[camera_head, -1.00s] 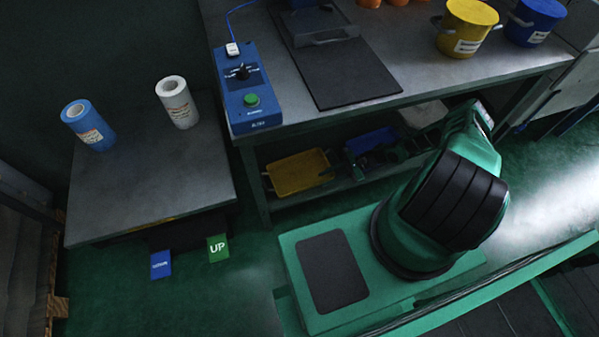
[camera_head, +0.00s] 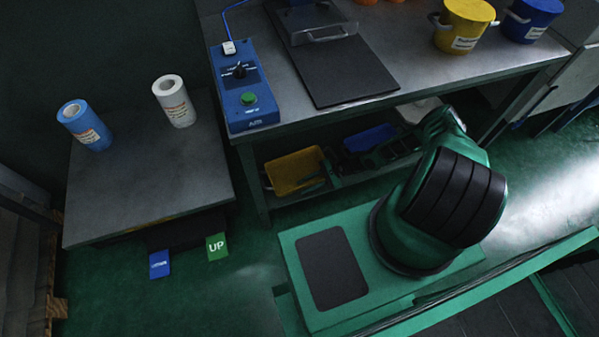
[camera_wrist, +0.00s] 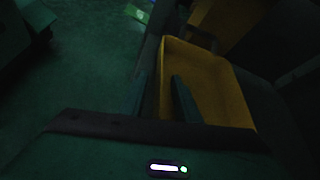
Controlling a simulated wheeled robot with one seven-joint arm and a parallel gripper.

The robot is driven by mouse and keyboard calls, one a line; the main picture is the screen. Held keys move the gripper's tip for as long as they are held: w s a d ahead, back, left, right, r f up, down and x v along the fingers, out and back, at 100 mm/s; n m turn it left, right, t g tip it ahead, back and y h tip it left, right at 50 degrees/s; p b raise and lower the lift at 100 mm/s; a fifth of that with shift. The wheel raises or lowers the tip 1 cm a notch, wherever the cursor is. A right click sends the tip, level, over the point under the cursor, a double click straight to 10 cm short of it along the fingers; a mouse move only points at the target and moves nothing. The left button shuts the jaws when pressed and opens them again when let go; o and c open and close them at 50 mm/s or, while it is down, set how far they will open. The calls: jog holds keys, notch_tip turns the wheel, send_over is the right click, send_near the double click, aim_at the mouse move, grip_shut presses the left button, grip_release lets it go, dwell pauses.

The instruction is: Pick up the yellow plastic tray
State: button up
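The yellow plastic tray (camera_head: 295,168) lies on the lower shelf under the workbench. In the wrist view the same tray (camera_wrist: 205,85) fills the right of the centre, with its left wall toward my fingers. My gripper (camera_wrist: 160,95) is open, with one dark finger on the outer side of that wall and the other over the inside of the tray. The wall shows between the fingers, with a gap visible. I cannot tell whether either finger touches it. In the head view my arm reaches in beside the tray, and the fingers are hard to make out.
A blue tray (camera_head: 370,138) sits further right on the same shelf. The bench top (camera_head: 420,75) lies close above, carrying a blue control box (camera_head: 245,95) and a yellow pot (camera_head: 463,24). A low table (camera_head: 150,190) with two rolls stands to the left.

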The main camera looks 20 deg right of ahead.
grip_shut()
dwell(1.3)
